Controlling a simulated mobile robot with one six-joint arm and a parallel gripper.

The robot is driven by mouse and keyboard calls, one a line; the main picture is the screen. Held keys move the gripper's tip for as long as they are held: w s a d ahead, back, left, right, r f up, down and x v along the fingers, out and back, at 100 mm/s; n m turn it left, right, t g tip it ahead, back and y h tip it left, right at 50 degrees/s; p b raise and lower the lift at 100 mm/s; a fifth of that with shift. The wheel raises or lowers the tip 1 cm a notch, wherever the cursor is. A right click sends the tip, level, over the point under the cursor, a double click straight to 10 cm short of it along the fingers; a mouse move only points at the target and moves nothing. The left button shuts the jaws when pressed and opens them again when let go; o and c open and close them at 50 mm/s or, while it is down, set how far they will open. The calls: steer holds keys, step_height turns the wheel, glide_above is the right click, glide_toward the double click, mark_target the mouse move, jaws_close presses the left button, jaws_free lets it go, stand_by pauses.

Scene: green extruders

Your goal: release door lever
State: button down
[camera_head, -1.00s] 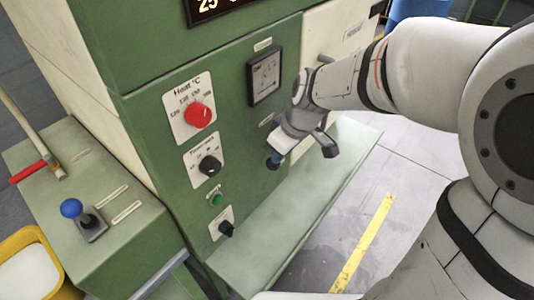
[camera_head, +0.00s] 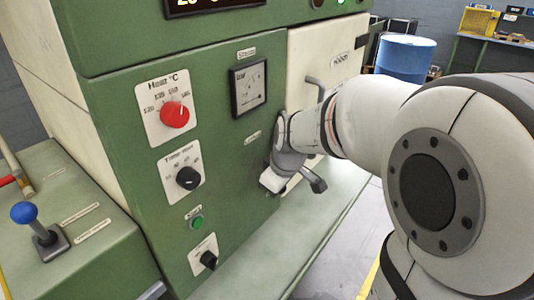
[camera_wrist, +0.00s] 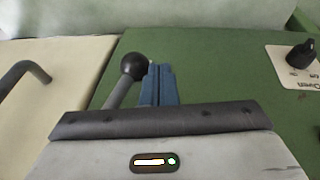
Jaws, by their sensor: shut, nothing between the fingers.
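The door lever, a grey rod with a black ball knob (camera_wrist: 134,66), shows in the wrist view just left of my fingers. In the head view I cannot make it out behind my wrist. My gripper (camera_wrist: 158,84) has blue fingers, closed together with nothing between them. They are right beside the ball; I cannot tell whether they touch it. In the head view my wrist is low in front of the green panel (camera_head: 226,150), near the cream door (camera_head: 312,46), and hides the fingertips. A grey bar handle (camera_head: 313,86) is on the door; it also shows in the wrist view (camera_wrist: 26,74).
A red heat knob (camera_head: 174,114), a black timer knob (camera_head: 188,178) and a gauge (camera_head: 249,87) are on the panel. A green ledge (camera_head: 235,258) runs below. A blue-ball lever (camera_head: 24,213) stands at left. A blue barrel (camera_head: 405,57) stands behind.

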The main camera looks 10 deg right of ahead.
steer(key=shift+w+d+f, duration=0.2)
steer(key=shift+d, duration=0.05)
stand_by(0.5)
steer(key=s+a+r+p, duration=0.2)
steer(key=s+a+r, duration=0.2)
steer(key=s+r, duration=0.5)
steer(key=shift+s+a+r, duration=0.2)
steer(key=shift+s+a, duration=0.05)
steer(key=shift+s, duration=0.05)
steer(key=s+d+m+g+h+p, duration=0.1)
steer(key=s+d+m+p, duration=0.4)
steer(key=s+m, duration=0.3)
steer(key=shift+s+p, duration=0.25)
steer(key=shift+p, duration=0.35)
